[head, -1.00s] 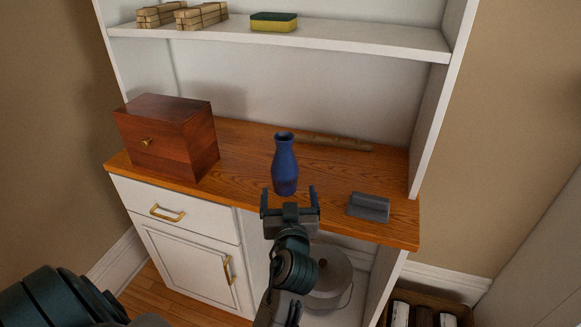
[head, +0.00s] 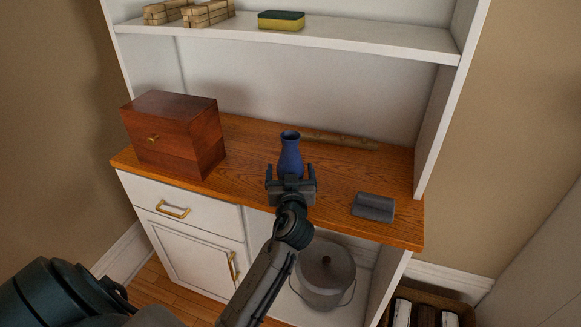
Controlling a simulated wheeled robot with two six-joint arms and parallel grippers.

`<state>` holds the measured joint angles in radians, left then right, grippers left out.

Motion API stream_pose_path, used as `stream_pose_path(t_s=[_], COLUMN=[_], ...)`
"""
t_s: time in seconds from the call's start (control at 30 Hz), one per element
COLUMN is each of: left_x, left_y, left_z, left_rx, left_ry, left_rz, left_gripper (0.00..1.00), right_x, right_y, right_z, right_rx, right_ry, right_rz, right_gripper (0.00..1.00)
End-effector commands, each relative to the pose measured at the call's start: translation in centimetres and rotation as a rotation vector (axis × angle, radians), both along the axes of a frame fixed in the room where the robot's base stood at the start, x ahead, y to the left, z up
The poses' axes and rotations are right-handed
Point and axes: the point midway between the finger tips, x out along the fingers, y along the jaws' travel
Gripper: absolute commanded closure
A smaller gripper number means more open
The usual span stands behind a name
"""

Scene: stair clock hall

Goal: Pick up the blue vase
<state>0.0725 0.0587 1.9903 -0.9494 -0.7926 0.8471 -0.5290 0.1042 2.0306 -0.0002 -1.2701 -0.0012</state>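The blue vase (head: 290,155) stands upright on the wooden countertop (head: 345,190) of a white cabinet, near the middle. My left gripper (head: 290,171) is at the front of the vase, low down, with its two fingers pointing toward the back. The fingers are spread apart, one on each side of the vase's lower body in the picture, with gaps visible. The gripper hides the vase's base, so I cannot tell how far the fingers reach around it. My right gripper is not in view.
A reddish wooden box (head: 175,135) stands left of the vase. A grey block-like object (head: 373,207) lies to the right, and a brown stick (head: 340,140) lies behind. A shelf (head: 350,38) overhangs the back. A lidded pot (head: 325,272) sits below the countertop.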

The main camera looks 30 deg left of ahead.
Motion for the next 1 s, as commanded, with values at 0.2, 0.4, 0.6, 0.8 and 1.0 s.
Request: stream_pose_path(t_s=[0.2,0.4,0.6,0.8,1.0], left_x=[0.0,0.0,0.0,0.1,1.0], left_y=[0.0,0.0,0.0,-0.1,-0.2], left_z=[0.0,0.0,0.0,0.1,0.6], left_rx=[0.000,-0.001,0.001,0.001,0.000], left_ry=[0.000,0.001,-0.001,-0.001,-0.003], left_rz=[0.000,0.000,0.000,-0.002,-0.010], left_gripper=[0.23,0.62,0.70,0.71,0.71], right_x=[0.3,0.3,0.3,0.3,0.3], right_y=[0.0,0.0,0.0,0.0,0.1], right_z=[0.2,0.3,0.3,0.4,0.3], right_rx=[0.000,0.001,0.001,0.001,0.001], right_ry=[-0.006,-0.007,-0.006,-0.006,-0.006], right_rz=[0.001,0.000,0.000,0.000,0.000], right_gripper=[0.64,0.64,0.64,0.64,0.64])
